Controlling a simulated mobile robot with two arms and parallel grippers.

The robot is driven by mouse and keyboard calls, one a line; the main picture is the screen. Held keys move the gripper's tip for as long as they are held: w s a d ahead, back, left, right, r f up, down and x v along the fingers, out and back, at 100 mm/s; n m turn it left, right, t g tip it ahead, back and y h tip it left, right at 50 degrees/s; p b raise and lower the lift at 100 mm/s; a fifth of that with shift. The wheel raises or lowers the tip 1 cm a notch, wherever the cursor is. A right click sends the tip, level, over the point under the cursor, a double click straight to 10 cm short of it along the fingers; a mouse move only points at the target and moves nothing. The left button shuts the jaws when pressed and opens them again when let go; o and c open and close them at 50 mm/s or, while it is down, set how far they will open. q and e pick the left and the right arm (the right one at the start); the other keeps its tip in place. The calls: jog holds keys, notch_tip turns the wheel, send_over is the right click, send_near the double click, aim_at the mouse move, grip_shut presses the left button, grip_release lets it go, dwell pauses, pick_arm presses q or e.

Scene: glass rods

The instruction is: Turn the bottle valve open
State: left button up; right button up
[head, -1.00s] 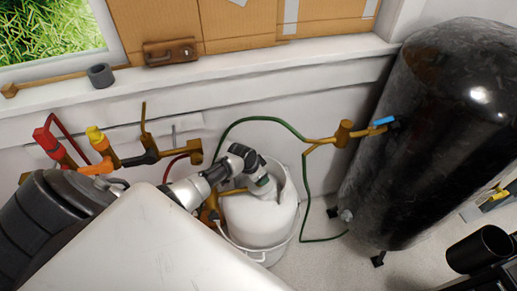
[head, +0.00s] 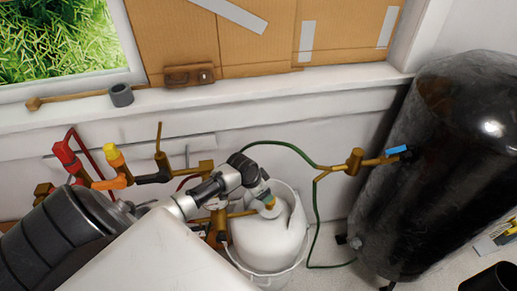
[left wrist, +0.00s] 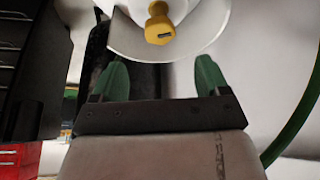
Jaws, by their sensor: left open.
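The white gas bottle (head: 262,243) stands upright on the floor against the wall. Its yellow bottle valve (left wrist: 159,24) shows at the top of the left wrist view, inside the bottle's pale collar (left wrist: 190,38). My left gripper (left wrist: 161,78) is open, with its two green fingers spread and nothing between them. The valve lies beyond the fingertips, roughly centred between them. In the head view my left gripper (head: 261,195) is over the bottle's top and partly hides the valve area. My right gripper is not in view.
A large black tank (head: 430,165) stands to the right. A green hose (head: 313,225) runs between the bottle and the tank. Brass pipes with a red valve (head: 64,152) and a yellow valve (head: 113,151) are on the wall at left. A window sill (head: 225,100) runs above.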

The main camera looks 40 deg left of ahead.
pick_arm(q)
jog(key=shift+v, duration=1.25)
jog(key=s+d+r, duration=0.1)
jog(key=s+d, duration=1.1)
jog(key=s+d+r+n+y, duration=0.1)
jog(key=s+d+r+n, duration=0.1)
jog(key=s+r, duration=0.85)
notch_tip(320, 180, down, 30)
jog(key=s+g+b, duration=0.1)
jog(key=s+g, duration=0.1)
jog(key=s+a+f+g, duration=0.1)
jog(key=s+a+f, duration=0.2)
jog(key=s+f, duration=1.2)
jog(key=shift+s+f+y+b, duration=0.3)
jog(key=shift+s+b, duration=0.15)
jog(key=shift+s, duration=0.15)
